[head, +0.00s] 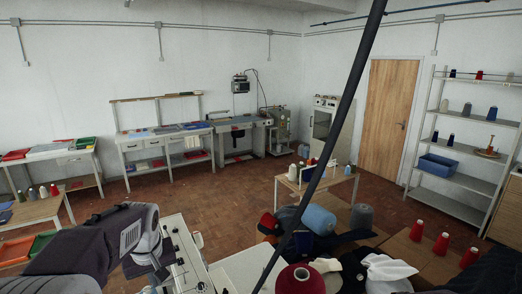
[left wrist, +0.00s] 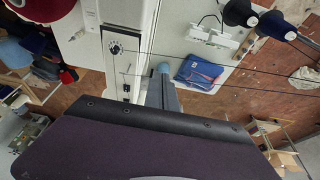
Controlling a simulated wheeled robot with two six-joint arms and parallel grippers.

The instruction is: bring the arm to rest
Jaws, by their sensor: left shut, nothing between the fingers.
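My left arm comes in from the lower left of the head view, dark and bulky. Its left gripper (head: 158,272) is beside a white sewing machine (head: 186,250), partly hidden by the arm. In the left wrist view the gripper (left wrist: 163,70) shows as a narrow grey-blue shape past the dark wrist edge. It is shut and empty, over or near the white machine (left wrist: 115,70) with its dial. I cannot tell whether it touches anything. My right gripper is not in view.
A folded blue cloth (left wrist: 198,73) lies beside the machine. A dark pole (head: 345,105) crosses the head view. A red thread cone (head: 299,278) and caps (head: 320,220) crowd the front. A small table (head: 335,188) stands beyond; the brick floor (head: 225,205) is clear mid-room.

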